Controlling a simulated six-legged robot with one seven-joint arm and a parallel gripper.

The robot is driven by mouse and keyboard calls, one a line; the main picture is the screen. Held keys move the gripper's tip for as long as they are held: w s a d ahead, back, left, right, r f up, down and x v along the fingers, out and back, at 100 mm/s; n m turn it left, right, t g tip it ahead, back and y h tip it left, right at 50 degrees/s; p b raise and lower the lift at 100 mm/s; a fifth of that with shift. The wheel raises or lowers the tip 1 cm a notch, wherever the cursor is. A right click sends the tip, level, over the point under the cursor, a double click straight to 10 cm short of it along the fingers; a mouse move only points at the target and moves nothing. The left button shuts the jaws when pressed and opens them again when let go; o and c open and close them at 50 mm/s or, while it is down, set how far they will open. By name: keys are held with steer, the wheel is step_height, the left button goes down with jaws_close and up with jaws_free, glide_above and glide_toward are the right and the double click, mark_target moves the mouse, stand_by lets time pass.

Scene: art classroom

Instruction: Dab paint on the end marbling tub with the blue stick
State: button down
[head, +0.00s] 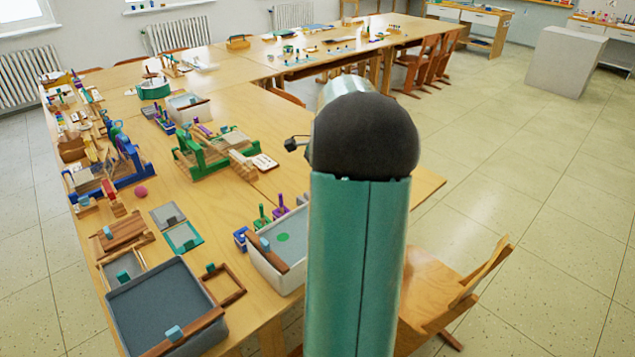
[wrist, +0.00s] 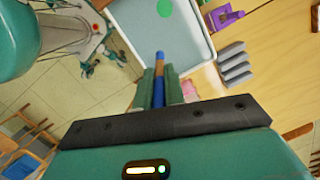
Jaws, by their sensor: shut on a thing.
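My gripper (wrist: 160,80) is shut on the blue stick (wrist: 158,93) in the wrist view. The stick has a brown band and a blue tip, which points away from my gripper toward the marbling tub (wrist: 207,52). The tip overlaps the tub's near part; I cannot tell its height or whether it touches. The tub holds a grey surface with one round green paint spot (wrist: 165,8). In the head view the pale-walled tub (head: 273,276) stands at the table's near end, with the green spot (head: 283,237) showing. My arm hides its right part and my gripper there.
A wooden chair (head: 450,290) stands right of the table.

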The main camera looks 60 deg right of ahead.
steer(key=s+d+x, duration=0.1)
steer(key=x, duration=0.8)
steer(key=shift+s+d+f, duration=0.15)
steer(key=shift+d+f, duration=0.05)
steer(key=shift+f, duration=0.1)
steer(key=shift+f, duration=0.35)
stand_by(0.6)
steer(key=shift+w+a+r+v, duration=0.1)
steer(key=shift+w+a+v, duration=0.15)
steer(key=shift+v, duration=1.4)
steer(key=shift+w+a+r+v, duration=0.1)
steer(key=shift+w+a+v, duration=0.15)
steer(key=shift+v, duration=1.35)
steer(key=shift+w+a+v, duration=0.2)
steer(key=shift+a+v, duration=0.05)
steer(key=shift+v, duration=1.4)
